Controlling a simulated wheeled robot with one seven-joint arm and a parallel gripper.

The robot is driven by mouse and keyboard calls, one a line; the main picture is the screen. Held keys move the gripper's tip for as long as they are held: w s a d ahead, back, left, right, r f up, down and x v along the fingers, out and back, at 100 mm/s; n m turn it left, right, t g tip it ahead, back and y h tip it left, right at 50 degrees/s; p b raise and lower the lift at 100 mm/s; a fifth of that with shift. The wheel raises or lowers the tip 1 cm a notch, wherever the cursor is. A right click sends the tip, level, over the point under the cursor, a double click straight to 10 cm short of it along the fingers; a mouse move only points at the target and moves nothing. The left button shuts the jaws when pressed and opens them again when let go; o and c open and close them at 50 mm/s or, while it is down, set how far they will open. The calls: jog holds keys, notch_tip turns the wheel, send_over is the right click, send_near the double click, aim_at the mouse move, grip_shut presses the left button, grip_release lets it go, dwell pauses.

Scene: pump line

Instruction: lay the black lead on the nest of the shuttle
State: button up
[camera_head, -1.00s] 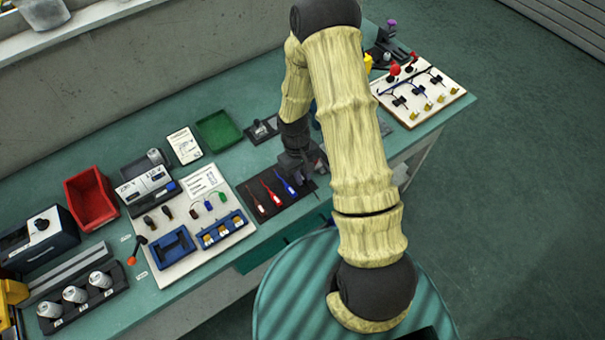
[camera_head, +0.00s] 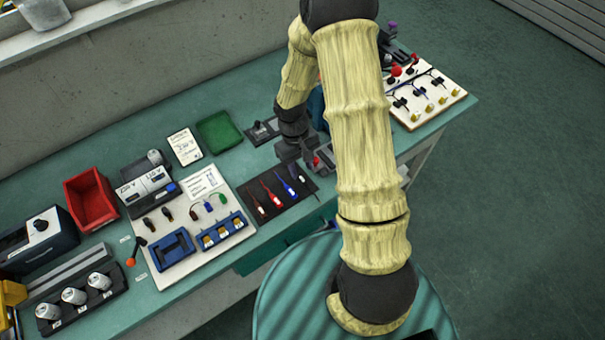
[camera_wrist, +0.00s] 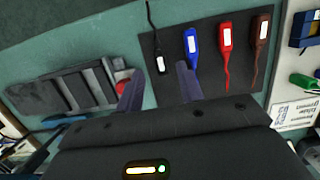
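The black lead (camera_wrist: 160,62) with a white label lies on the dark mat (camera_wrist: 210,80) in the wrist view, at the end of the row. Its thin tail runs to the top edge. In the head view its label end (camera_head: 301,178) shows beside the blue lead. My gripper (camera_wrist: 158,85) is open, its two fingers apart on either side of the line of the black lead, with nothing between them. In the head view my gripper (camera_head: 296,155) is beyond the mat. A grey slotted fixture (camera_wrist: 65,92), possibly the shuttle, lies left of the fingers; its nest cannot be made out.
Blue (camera_wrist: 192,45), red (camera_wrist: 226,42) and brown (camera_wrist: 261,38) leads lie beside the black one. A red knob (camera_wrist: 123,84) is close to the left finger. A white board (camera_head: 185,262) with blue holders stands left of the mat. Bare green bench lies behind the mat.

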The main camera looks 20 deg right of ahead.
jog(key=v, duration=0.7)
jog(key=shift+r, duration=0.15)
jog(key=shift+r, duration=0.1)
jog(key=s+r+m+t, duration=0.3)
jog(key=s+r+t, duration=0.1)
jog(key=s+r, duration=0.6)
jog(key=shift+s+d+r+m+t+y, duration=0.2)
jog(key=shift+d+m+t+y, duration=0.1)
jog(key=shift+d+t+y, duration=0.15)
jog(key=shift+c, duration=0.3)
dwell(1.0)
